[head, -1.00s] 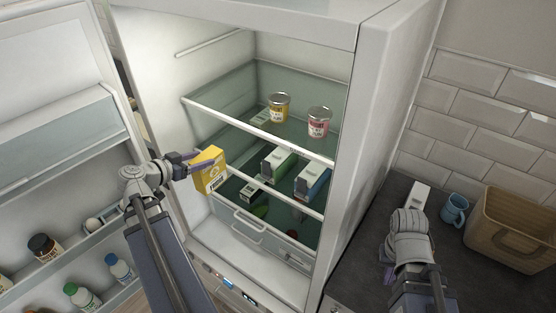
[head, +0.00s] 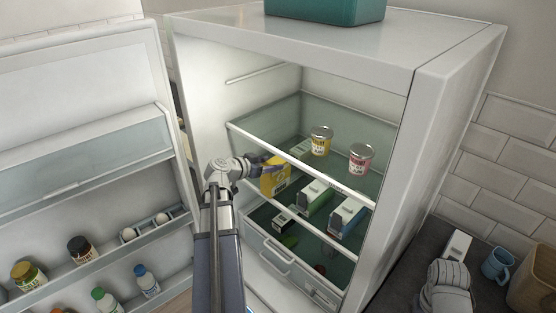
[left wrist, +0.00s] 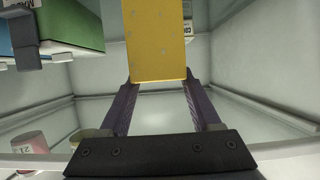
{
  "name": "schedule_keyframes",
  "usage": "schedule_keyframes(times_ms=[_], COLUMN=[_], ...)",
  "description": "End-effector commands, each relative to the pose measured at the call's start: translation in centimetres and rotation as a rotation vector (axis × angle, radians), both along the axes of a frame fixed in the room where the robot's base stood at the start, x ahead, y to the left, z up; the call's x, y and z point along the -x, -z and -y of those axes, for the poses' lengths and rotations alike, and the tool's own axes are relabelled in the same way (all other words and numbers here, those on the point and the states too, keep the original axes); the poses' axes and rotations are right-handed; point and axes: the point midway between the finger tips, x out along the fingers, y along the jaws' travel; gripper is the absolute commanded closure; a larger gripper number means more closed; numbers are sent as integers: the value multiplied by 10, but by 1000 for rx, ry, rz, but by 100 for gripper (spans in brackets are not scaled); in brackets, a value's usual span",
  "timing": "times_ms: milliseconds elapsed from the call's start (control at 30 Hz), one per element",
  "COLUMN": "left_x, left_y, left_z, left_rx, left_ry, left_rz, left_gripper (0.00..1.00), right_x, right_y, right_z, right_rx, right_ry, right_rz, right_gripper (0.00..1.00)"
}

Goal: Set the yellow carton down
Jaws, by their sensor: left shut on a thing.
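The yellow carton (head: 274,177) is held in my left gripper (head: 264,168), in the open fridge just below the front edge of the upper glass shelf (head: 335,184). It is at the left end of the middle shelf (head: 330,237), left of a green-sided carton (head: 315,197). I cannot tell whether its base touches the shelf. In the left wrist view the yellow carton (left wrist: 157,40) sits between the two purple fingers (left wrist: 158,105), which are shut on it.
A blue-sided carton (head: 347,215) stands right of the green-sided one. A yellow tub (head: 321,141) and a pink tub (head: 361,158) stand on the upper shelf. The open fridge door (head: 80,150) with bottles and jars is at left. A blue mug (head: 497,264) is on the worktop.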

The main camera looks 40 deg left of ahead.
Motion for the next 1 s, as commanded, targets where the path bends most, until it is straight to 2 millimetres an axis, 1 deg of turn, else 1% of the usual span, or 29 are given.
schedule_keyframes(times_ms=[133,300,367,433,633,767,800,1000], left_x=[-9,-34,-40,-39,-38,-38,-38,-38], left_y=[0,0,0,3,2,7,5,5], left_z=[0,2,3,3,3,3,3,3], left_rx=[0,1,1,0,1,1,0,0], left_ry=[0,2,2,0,0,0,0,0], left_rz=[1,2,1,1,1,1,0,0], left_gripper=[100,100,100,100,100,100,32,10], right_x=[0,0,0,0,0,0,0,0], right_y=[0,0,0,4,2,7,5,5], right_z=[0,0,0,0,0,0,0,0], right_rx=[0,0,0,0,0,0,0,0], right_ry=[0,0,0,0,0,0,0,0], right_rz=[0,0,0,0,0,0,0,0], right_gripper=[100,100,100,100,100,100,100,100])
